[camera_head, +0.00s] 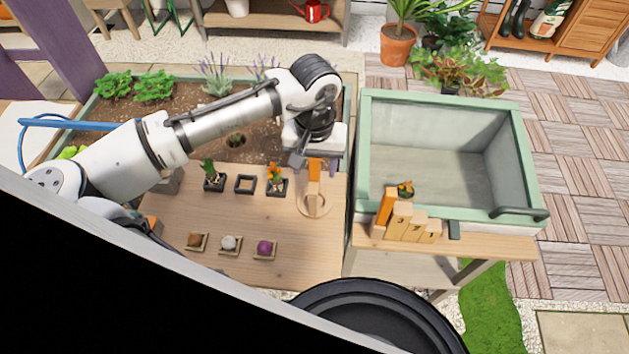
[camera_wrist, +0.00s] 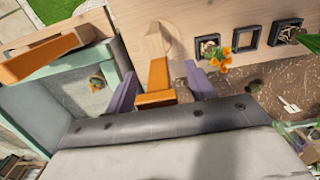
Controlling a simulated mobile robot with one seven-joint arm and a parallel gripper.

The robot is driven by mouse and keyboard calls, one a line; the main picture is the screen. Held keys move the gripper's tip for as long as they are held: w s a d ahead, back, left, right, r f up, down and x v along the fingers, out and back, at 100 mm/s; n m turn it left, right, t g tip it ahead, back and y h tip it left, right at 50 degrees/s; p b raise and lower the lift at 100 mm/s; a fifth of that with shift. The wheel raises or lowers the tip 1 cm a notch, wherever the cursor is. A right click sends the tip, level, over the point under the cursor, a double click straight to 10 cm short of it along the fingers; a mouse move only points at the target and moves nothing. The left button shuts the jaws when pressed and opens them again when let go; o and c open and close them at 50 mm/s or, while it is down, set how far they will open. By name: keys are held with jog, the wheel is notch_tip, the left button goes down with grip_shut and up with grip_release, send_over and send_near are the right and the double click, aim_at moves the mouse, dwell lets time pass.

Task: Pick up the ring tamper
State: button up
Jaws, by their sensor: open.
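The ring tamper has an orange upright handle (camera_head: 314,172) and a pale wooden ring base (camera_head: 314,206). It stands at the right end of the wooden table, beside the orange-flowered plant. In the wrist view its handle (camera_wrist: 158,76) points toward the camera, with the ring behind it. My gripper (camera_wrist: 161,70) is open, with one purple finger on each side of the handle and a visible gap to each. In the head view my gripper (camera_head: 317,164) is at the handle's top and partly hidden by my wrist. I cannot tell how deep the fingers reach.
Potted plants (camera_head: 214,183) and an empty square frame (camera_head: 245,184) stand left of the tamper. Three small trays (camera_head: 231,250) line the front. A green-rimmed basin (camera_head: 440,104) stands right, with numbered wooden blocks (camera_head: 397,220) and an orange block (camera_head: 386,206) at its front.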

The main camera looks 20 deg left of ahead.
jog(key=c, duration=1.1)
jog(key=shift+o, duration=0.2)
jog(key=shift+r, duration=0.15)
